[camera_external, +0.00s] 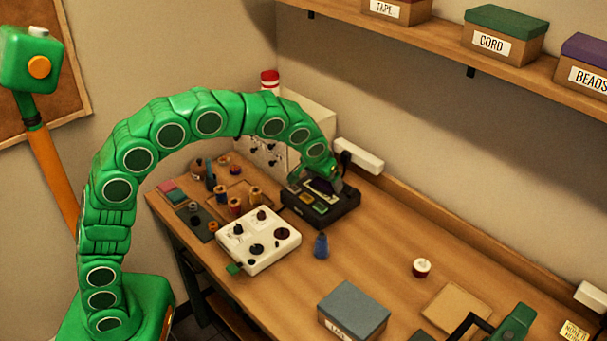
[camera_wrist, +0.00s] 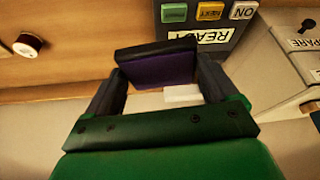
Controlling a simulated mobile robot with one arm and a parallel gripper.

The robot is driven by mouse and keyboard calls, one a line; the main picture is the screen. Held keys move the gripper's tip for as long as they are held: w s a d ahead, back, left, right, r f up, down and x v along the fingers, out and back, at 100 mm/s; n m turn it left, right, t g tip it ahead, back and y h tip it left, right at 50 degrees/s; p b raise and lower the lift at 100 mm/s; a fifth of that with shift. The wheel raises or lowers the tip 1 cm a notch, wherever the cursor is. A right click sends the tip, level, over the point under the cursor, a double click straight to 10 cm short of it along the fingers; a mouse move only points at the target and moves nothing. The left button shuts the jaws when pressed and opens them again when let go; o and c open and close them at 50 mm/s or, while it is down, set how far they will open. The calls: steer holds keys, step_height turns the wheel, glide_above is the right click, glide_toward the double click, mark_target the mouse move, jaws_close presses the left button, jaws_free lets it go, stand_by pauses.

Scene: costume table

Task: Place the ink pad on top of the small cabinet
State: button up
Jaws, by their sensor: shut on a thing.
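My gripper (camera_external: 327,177) is shut on the ink pad, a dark case with a purple face. The ink pad (camera_wrist: 158,67) spans the space between both fingers in the wrist view; a small purple patch of it (camera_external: 321,186) shows in the external view. I hold it above or beside the black button box (camera_external: 345,203) on the table; the exact gap is unclear. The small cabinet (camera_external: 312,110) is pale, with dark knobs, and stands against the wall behind my arm. Its labelled side (camera_wrist: 287,75) shows at the right of the wrist view.
A red-and-white jar (camera_external: 269,80) shows at the cabinet's top. A white box with dark knobs (camera_external: 284,222), several spools and a blue thimble-like piece (camera_external: 321,245) stand nearby. A shelf (camera_external: 420,33) with labelled boxes hangs above. The table's right middle is mostly clear.

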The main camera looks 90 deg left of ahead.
steer(key=s+a+r+n+g, duration=0.1)
steer(key=s+a+r+n, duration=0.1)
steer(key=s+a+r, duration=0.55)
steer(key=s+a+r+n+g, duration=0.1)
steer(key=s+a+r+n, duration=0.25)
steer(key=s+a, duration=0.6)
steer(key=s+a+r+n+g, duration=0.1)
steer(key=s+a+r+n, duration=0.1)
steer(key=s+a+r, duration=0.7)
steer(key=shift+y, duration=0.3)
steer(key=shift+w+a+f, duration=0.75)
steer(key=shift+a+f, duration=0.95)
steer(key=shift+f, duration=0.5)
steer(key=shift+w+a+f, duration=0.75)
steer(key=shift+a+f, duration=0.9)
steer(key=shift+f, duration=0.55)
steer(key=shift+w+a+f, duration=0.75)
steer(key=shift+a+f, duration=0.95)
steer(key=shift+f, duration=1.9)
steer(key=shift+f, duration=0.1)
steer(key=o, duration=1)
